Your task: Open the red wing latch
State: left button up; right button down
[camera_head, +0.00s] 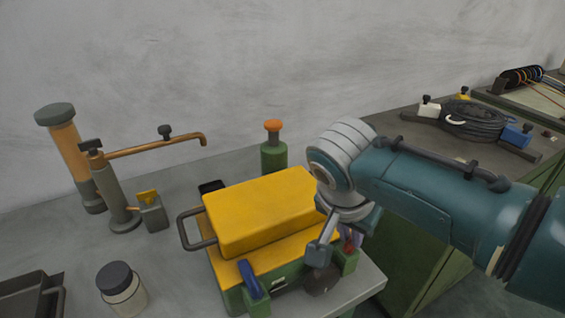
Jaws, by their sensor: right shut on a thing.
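A yellow-lidded case (262,210) with a green lower body stands on the grey bench, its lid down. A small red part, the red wing latch (349,246), shows above a green block at the case's right front corner. It is mostly hidden by my right gripper (322,254), which reaches down over that corner and is shut on it. The exact contact is hidden. A blue wing latch (249,277) stands upright on a green block at the front left corner. My left gripper is not in view.
A dark handle (193,229) sticks out left of the case. A jar (121,288), a small yellow-topped block (151,211), a copper-armed stand (115,190) and a green bottle (273,153) stand around it. A coiled cable (474,121) lies on the right bench.

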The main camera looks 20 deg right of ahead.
jog(key=m+b, duration=0.1)
jog(key=m+g, duration=0.1)
jog(key=m, duration=0.1)
jog(key=shift+w+f+m+b, duration=0.1)
jog(key=shift+f+m+b, duration=0.2)
jog(key=shift+f+b, duration=0.1)
jog(key=shift+r+m+g+b, duration=0.1)
jog(key=shift+m+g+b, duration=0.25)
jog(key=shift+m, duration=0.25)
jog(key=shift+d+h, duration=0.1)
jog(key=shift+h, duration=0.2)
jog(key=c, duration=1)
grip_release()
jog(key=shift+r, duration=0.35)
jog(key=p+v, duration=0.1)
jog(key=v, duration=0.8)
jog(key=shift+r+p, duration=0.25)
jog(key=shift+p, duration=0.1)
jog(key=shift+w, duration=0.1)
